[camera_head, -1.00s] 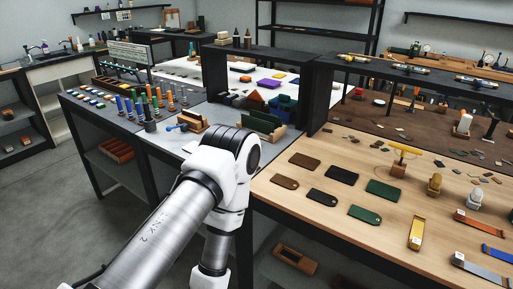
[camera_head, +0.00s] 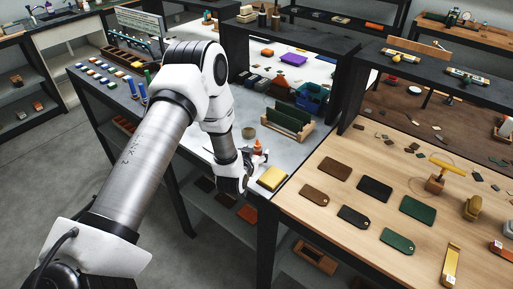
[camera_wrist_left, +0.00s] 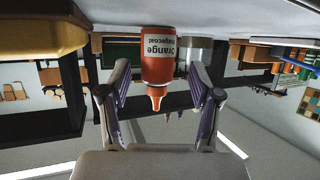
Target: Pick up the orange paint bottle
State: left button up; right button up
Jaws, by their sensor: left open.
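The orange paint bottle (camera_head: 257,147) stands on the light grey bench top, near its front edge. It also shows in the left wrist view (camera_wrist_left: 158,68), where the picture is upside down, with a white label reading "Orange" and a pale orange nozzle. My left gripper (camera_head: 247,163) is low over the bench, right beside the bottle. In the left wrist view its two fingers (camera_wrist_left: 160,86) are apart, one on each side of the bottle, with gaps visible. Contact with the bottle does not show. My right gripper is not in view.
A yellow block (camera_head: 272,178) lies close to the right of the gripper. A small round tin (camera_head: 248,133) stands just behind the bottle. A wooden rack with green boards (camera_head: 289,124) is farther back. The wooden bench (camera_head: 330,220) adjoins on the right.

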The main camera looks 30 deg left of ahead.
pick_arm(q)
jog(key=shift+w+f, duration=0.35)
jog(key=shift+w, duration=0.05)
jog(key=shift+s+r, duration=0.2)
jog(key=shift+s, duration=0.1)
grip_shut()
jog(key=shift+w, duration=0.1)
jog(key=shift+w+d, duration=0.1)
